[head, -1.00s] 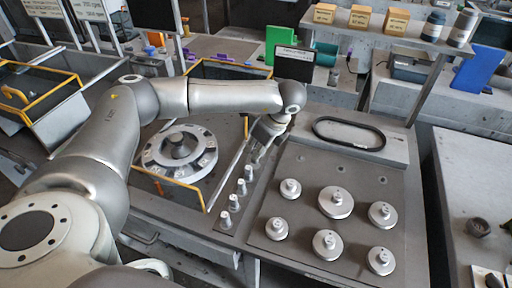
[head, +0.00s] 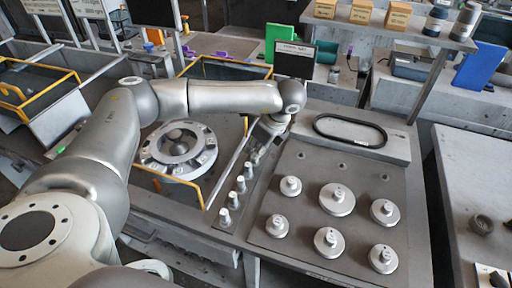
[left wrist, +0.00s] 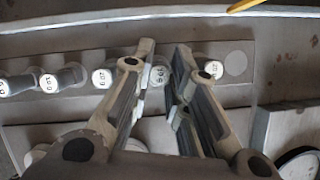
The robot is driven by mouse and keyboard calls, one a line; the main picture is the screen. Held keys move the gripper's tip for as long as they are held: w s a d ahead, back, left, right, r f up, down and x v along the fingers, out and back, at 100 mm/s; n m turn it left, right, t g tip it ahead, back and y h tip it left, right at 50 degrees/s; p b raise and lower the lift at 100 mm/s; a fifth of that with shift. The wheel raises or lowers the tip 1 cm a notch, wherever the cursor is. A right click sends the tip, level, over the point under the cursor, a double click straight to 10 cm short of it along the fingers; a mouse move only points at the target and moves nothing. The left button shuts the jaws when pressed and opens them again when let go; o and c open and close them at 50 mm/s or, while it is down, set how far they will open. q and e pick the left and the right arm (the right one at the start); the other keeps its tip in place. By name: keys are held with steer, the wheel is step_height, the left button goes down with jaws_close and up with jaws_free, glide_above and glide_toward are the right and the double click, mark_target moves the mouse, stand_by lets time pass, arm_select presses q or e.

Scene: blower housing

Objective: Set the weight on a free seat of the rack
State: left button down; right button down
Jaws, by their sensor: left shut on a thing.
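The rack (head: 228,228) is a narrow grey strip beside the large grey plate, with a row of small silver weights (head: 232,200). In the left wrist view the row of labelled weights (left wrist: 103,78) runs across the rack. A bare round seat (left wrist: 237,64) shows at the right end of the row. My left gripper (head: 257,148) is low at the far end of the row, pointing down. Whether that weight touches the rack is unclear. My right gripper is not in view.
A round housing (head: 178,150) stands left of the rack, within yellow-edged panels. The large plate (head: 285,240) at the right carries several disc weights (head: 337,199). A black belt loop (head: 350,130) lies behind them. A black sign (head: 294,60) stands beyond the gripper.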

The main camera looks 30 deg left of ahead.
arm_select(q)
steer(key=shift+f, duration=0.2)
steer(key=c, duration=1.3)
jaws_free()
steer(key=shift+r, duration=0.1)
steer(key=shift+r+p, duration=1.8)
steer(key=shift+r, duration=1.95)
steer(key=shift+f, duration=0.1)
